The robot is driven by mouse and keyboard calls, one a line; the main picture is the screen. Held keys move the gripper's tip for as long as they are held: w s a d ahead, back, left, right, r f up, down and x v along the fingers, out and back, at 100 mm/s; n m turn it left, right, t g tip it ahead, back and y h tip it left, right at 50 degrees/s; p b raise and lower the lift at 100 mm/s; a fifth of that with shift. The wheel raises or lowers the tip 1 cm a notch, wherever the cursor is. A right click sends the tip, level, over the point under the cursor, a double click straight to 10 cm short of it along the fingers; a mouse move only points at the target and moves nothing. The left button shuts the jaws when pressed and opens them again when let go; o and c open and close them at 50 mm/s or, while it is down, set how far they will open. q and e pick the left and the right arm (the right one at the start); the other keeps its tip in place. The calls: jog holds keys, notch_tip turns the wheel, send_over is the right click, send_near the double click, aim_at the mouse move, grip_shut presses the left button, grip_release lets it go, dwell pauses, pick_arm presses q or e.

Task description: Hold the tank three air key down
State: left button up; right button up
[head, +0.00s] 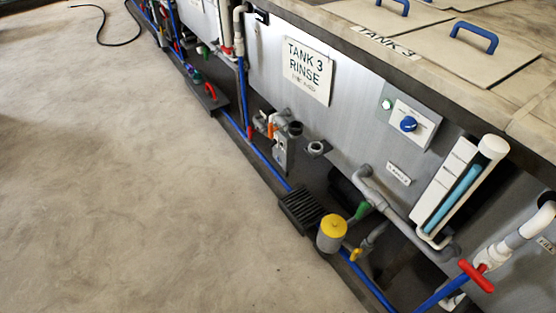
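Tank three is a long grey metal tank with a white sign (307,70) that reads "TANK 3 RINSE". A light panel (412,121) on its front, right of the sign, carries a round blue knob or button (408,124). This may be the air key; its small lettering is too small to read. A small round green part (387,104) sits on the tank front just left of the panel. Nothing touches the blue button. Neither of my grippers is in view.
Pipes, a yellow-topped canister (332,232), a dark grate (302,210) and a red-handled valve (476,275) run along the tank's foot. A white-framed gauge tube (459,190) stands right of the panel. Lids with blue handles (474,37) cover the top.

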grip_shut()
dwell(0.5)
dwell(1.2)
